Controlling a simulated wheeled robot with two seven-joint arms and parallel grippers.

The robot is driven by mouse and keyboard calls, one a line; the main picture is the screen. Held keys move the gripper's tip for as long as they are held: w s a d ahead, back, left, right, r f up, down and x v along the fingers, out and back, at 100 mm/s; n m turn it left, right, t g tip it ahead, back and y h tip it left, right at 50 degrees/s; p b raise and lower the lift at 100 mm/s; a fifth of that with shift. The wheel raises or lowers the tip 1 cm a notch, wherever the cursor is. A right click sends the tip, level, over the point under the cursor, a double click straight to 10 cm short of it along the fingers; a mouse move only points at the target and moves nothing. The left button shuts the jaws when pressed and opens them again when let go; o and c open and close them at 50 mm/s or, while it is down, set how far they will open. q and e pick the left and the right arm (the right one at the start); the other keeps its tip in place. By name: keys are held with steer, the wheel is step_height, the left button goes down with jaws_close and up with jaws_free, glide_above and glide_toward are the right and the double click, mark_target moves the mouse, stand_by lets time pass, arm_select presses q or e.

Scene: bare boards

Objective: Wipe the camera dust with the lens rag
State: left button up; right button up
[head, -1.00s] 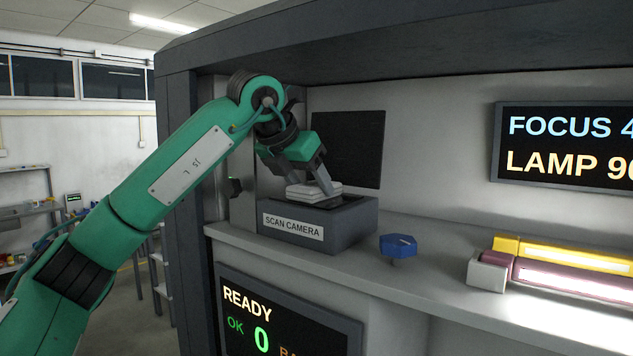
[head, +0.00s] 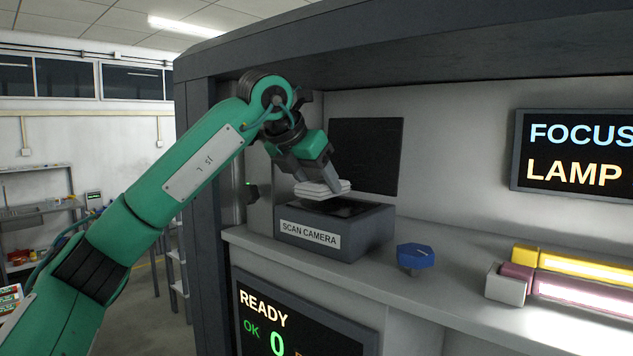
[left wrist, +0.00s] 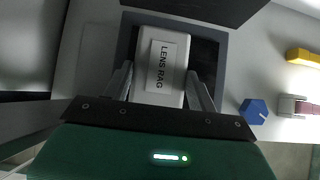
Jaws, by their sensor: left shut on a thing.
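My left gripper (head: 326,176) is shut on the white folded lens rag (head: 322,188), over the scan camera (head: 372,234), a grey box with a "SCAN CAMERA" label. In the left wrist view the rag (left wrist: 161,60), marked "LENS RAG", sits between the two fingers, in front of the camera's dark top (left wrist: 206,58). The rag appears slightly above that top, with part of the dark surface showing below it. I cannot make out any dust; the rag hides part of the top. My right gripper is not in view.
A blue knob (head: 415,256) stands on the shelf right of the camera. Yellow (head: 580,264) and purple bars with a lit strip lie farther right. A dark panel (head: 368,157) stands behind the camera. Display screens are on the back wall (head: 575,155) and below the shelf (head: 300,318).

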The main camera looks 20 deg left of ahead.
arm_select(q)
steer(key=shift+r, duration=0.75)
steer(key=shift+s+f, duration=0.2)
steer(key=shift+s, duration=0.25)
steer(key=s+a+b, duration=0.5)
steer(key=s+b, duration=0.1)
steer(key=s, duration=0.7)
steer(key=shift+s+r, duration=0.15)
steer(key=shift+s, duration=0.05)
